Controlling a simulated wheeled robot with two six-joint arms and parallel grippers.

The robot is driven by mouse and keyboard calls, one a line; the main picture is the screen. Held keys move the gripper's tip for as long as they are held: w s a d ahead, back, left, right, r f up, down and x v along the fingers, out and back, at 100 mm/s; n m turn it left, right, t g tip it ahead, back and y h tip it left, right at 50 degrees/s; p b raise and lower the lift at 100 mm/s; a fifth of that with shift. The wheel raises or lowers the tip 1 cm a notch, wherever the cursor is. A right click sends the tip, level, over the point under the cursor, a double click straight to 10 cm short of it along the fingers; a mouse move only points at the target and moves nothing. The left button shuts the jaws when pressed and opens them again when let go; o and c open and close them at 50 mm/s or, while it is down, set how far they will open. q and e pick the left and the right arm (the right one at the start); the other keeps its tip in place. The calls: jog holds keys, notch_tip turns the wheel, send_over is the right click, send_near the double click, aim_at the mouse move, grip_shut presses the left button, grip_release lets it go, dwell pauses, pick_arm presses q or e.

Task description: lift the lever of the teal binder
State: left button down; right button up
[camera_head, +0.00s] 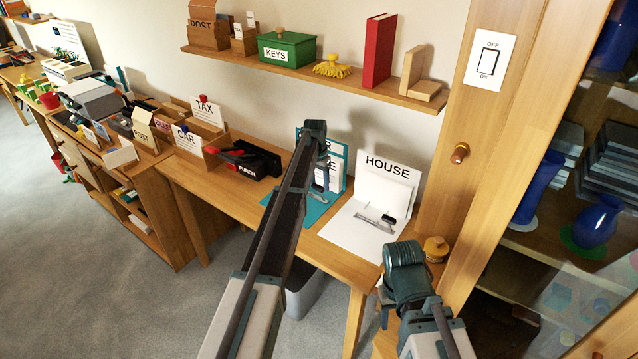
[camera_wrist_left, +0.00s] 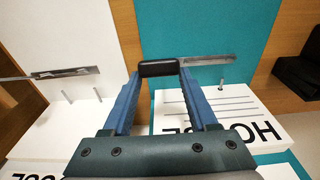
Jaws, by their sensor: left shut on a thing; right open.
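The teal binder (camera_head: 338,186) lies open on the desk, its upright cover partly hidden by my left arm. In the left wrist view its teal surface (camera_wrist_left: 215,28) spreads behind my fingers. Its metal lever (camera_wrist_left: 208,61) ends in a black grip (camera_wrist_left: 158,68). My left gripper (camera_wrist_left: 158,76) is shut on this black grip, with one blue finger on each side. I cannot tell how far the lever is raised. My right gripper (camera_head: 384,308) is open, low at the desk's right end, away from the binder and mostly hidden by its arm.
An open white HOUSE binder (camera_head: 345,222) with its own lever stands close to the right of the teal one. A black and red punch (camera_head: 262,163) is to the left. A shelf (camera_head: 300,72) hangs above.

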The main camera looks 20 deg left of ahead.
pick_arm(q)
jog(key=shift+c, duration=2.3)
grip_release()
jog(key=shift+w+d, duration=0.3)
jog(key=shift+w, duration=0.2)
jog(key=o, duration=0.3)
jog(key=shift+s+a, duration=0.1)
jog(key=shift+s, duration=0.05)
jog(key=shift+r, duration=0.1)
jog(key=shift+s+a+r+p, duration=0.1)
jog(key=shift+r+p, duration=0.4)
jog(key=shift+p, duration=0.15)
notch_tip(320, 180, up, 12)
jog(key=s+p, duration=0.1)
jog(key=p, duration=1.1)
jog(key=shift+s+a+r, duration=0.15)
jog(key=shift+a+r, duration=0.05)
jog(key=shift+r, duration=0.05)
